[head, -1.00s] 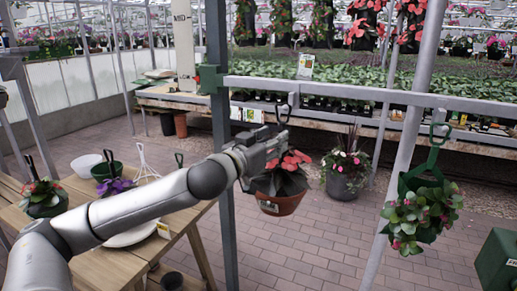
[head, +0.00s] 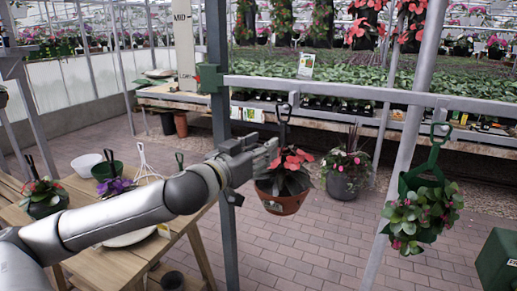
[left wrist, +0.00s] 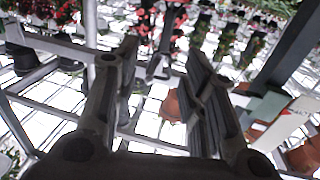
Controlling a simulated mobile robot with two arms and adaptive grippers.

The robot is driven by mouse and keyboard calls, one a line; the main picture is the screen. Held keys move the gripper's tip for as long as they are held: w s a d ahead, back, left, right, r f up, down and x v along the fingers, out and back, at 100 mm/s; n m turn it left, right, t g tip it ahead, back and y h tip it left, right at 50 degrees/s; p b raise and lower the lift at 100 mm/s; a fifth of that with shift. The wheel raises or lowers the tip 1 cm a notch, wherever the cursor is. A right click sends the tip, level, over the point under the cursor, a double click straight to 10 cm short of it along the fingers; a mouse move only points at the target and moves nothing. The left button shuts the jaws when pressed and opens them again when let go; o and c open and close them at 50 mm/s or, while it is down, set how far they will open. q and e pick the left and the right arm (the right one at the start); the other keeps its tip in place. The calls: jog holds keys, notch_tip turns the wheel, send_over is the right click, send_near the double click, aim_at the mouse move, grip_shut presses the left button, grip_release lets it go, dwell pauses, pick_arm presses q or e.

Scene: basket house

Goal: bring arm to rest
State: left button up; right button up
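My left gripper (head: 262,155) is open and empty, just left of a terracotta hanging pot (head: 282,203) with red-flowered leaves. The pot hangs by its dark hook handle (head: 283,122) from the grey metal rail (head: 340,90). The left wrist view shows the two finger pads (left wrist: 165,70) spread apart. A dark hook handle (left wrist: 157,68) shows beyond the gap. My left arm reaches in from the lower left over the wooden table. My right gripper is not in view.
A wooden table (head: 105,262) with potted flowers and bowls stands below my left arm. A green hanging basket (head: 423,205) hangs at the right. A grey post (head: 219,130) stands close behind the arm. Brick floor is open beneath the rail.

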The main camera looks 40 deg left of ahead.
pick_arm(q)
jog(key=shift+s, duration=0.2)
